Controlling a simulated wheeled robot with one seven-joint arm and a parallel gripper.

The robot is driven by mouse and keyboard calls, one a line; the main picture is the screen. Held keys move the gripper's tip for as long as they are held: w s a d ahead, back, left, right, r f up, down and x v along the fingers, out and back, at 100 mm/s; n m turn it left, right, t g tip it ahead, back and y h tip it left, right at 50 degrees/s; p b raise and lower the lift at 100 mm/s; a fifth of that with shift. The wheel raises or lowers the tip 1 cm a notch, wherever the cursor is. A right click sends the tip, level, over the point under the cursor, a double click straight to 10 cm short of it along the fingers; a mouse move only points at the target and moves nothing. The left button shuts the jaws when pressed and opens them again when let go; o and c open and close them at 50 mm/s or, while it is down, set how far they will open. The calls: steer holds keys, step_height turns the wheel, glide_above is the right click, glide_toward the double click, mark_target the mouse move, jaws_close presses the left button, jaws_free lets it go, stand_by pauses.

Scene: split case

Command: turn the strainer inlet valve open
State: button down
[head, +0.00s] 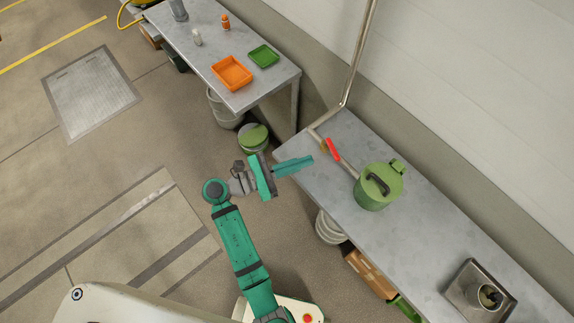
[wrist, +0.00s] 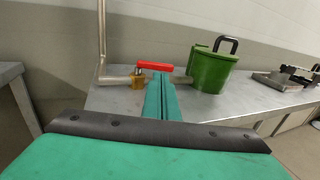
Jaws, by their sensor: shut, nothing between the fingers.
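The strainer inlet valve has a red lever handle (head: 333,150) on a brass body (wrist: 137,80), set in the pipe that leads to the green strainer pot (head: 372,196). In the wrist view the red handle (wrist: 154,66) looks level and roughly along the pipe, pointing from the brass body toward the pot (wrist: 207,74). My gripper (head: 311,160) is shut and empty, at the bench edge just left of the handle. In the wrist view my shut fingers (wrist: 160,84) cover part of the pipe below the handle. I cannot tell the exact gap; no contact shows.
The pot has a black handle on its lid and stands on the grey metal bench (head: 430,235). A metal pipe (head: 356,60) rises along the wall. A metal tray with a cup (head: 479,292) is at the bench's right. Another bench holds an orange tray (head: 232,73) and a green tray (head: 264,56).

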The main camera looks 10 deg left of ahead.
mark_target(332, 153)
steer(key=x, duration=0.5)
steer(key=shift+s+d, duration=0.1)
steer(key=shift+s, duration=0.05)
steer(key=shift+w+d, duration=0.3)
steer(key=shift+d, duration=0.1)
